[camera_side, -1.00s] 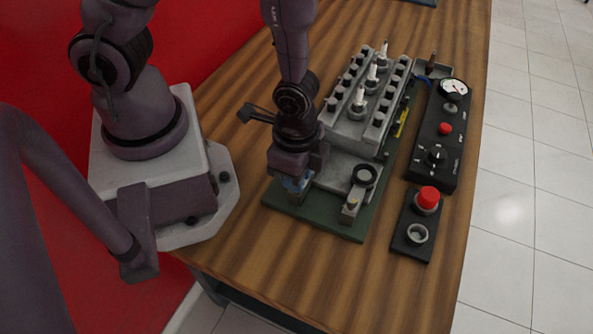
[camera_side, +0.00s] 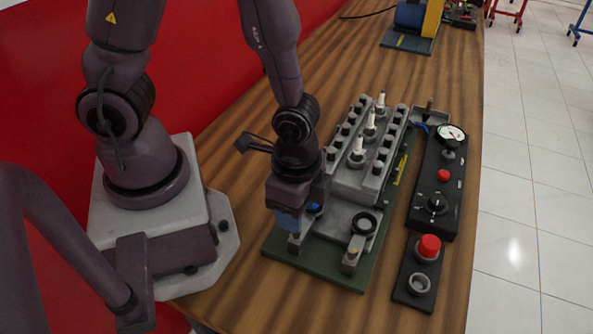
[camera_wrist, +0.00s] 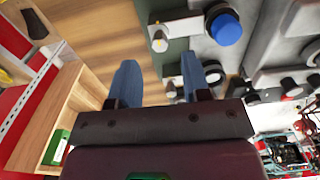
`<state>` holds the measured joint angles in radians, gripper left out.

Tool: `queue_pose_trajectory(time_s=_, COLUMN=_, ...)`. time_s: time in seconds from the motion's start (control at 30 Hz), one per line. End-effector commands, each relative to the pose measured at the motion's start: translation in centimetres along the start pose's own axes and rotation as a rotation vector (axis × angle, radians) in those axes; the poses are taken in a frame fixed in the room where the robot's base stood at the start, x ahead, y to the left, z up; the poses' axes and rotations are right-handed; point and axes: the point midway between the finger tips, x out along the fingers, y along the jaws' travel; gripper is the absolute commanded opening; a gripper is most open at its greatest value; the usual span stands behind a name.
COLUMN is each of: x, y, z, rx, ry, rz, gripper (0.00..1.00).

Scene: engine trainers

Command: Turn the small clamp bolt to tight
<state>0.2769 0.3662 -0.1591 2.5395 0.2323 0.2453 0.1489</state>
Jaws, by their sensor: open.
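A small pale bolt with a yellowish top (camera_side: 354,251) stands on a grey clamp block (camera_side: 349,264) at the front of the green baseplate (camera_side: 330,277). In the wrist view, a similar pale bolt (camera_wrist: 159,42) shows beyond the fingertips. My gripper (camera_side: 288,226) has blue fingers and is to the left of that block, above a second small grey post (camera_side: 295,242). In the wrist view my gripper (camera_wrist: 160,68) has its fingers apart, with nothing held between them. A small pale part (camera_wrist: 171,90) shows between the fingers, lower down. Which bolt is the small clamp bolt is unclear.
A grey engine block (camera_side: 368,160) with upright white-tipped plugs stands behind. A black ring (camera_side: 364,223) is near the front clamp block. A blue cap (camera_wrist: 227,30) shows in the wrist view. A control panel (camera_side: 437,190) and red button (camera_side: 429,246) are at right.

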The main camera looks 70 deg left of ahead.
Motion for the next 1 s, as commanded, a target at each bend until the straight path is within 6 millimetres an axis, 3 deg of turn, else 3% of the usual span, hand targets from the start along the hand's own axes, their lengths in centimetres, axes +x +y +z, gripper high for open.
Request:
queue_pose_trajectory(time_s=0.3, x=-5.6, y=-0.1, z=0.0, rx=-0.003, ry=0.005, rz=-0.006, gripper=0.44)
queue_pose_trajectory(time_s=0.5, x=-8.0, y=-0.1, z=0.0, rx=-0.002, ry=0.002, rz=-0.004, gripper=0.44)
queue_pose_trajectory(time_s=1.0, x=-8.8, y=0.0, z=0.1, rx=-0.004, ry=-0.001, rz=-0.001, gripper=0.44)
